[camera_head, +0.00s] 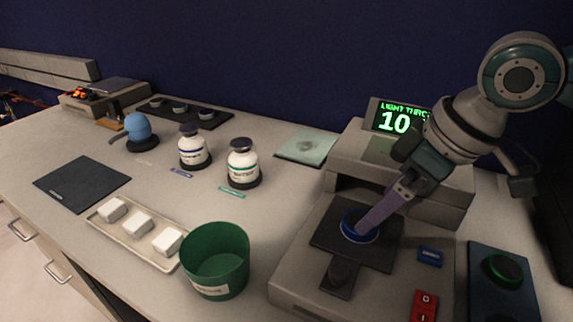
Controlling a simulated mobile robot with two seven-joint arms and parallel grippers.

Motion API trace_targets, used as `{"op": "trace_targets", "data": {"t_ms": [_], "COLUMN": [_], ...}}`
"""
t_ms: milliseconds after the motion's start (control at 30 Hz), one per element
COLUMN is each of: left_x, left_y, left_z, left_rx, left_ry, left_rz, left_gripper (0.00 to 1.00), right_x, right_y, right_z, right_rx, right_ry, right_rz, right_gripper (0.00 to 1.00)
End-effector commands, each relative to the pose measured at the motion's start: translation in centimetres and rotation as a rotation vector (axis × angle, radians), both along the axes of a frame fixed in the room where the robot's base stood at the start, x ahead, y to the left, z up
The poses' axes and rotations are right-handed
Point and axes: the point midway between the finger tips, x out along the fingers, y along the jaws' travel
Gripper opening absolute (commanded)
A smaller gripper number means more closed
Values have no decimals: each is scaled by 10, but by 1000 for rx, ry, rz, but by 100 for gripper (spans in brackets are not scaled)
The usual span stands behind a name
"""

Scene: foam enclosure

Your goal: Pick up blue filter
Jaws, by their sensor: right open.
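The blue filter (348,229) is a round, dark blue ring-like piece on the dark plate (325,237) of the grey instrument at the right. My right arm comes in from the upper right. My right gripper (364,229) points down to the left, with its fingertips at the blue filter. It is open, but the gap between its fingers does not show clearly. The fingers hide part of the filter, and I cannot tell whether they touch it. My left gripper is not in view.
A lit display (394,121) reading 10 stands behind the instrument. A green cup (215,262) and a tray (147,247) with white blocks are to the left. Two bottles (243,165) stand farther back.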

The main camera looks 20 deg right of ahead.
Motion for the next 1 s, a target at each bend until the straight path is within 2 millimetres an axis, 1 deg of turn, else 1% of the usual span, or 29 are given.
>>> {"op": "trace_targets", "data": {"t_ms": [133,233,333,533,1000], "left_x": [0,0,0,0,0], "left_y": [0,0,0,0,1], "left_z": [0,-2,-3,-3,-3], "left_rx": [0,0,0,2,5], "left_ry": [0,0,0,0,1], "left_rz": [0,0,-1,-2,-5], "left_gripper": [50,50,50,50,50], "right_x": [8,12,14,14,13], "right_y": [8,9,10,10,10], "right_z": [-23,-34,-38,-38,-37], "right_rx": [2,0,-1,-2,-1], "right_ry": [2,1,0,-1,1], "right_rz": [-1,-1,2,1,1], "right_gripper": [100,100,100,100,47]}}
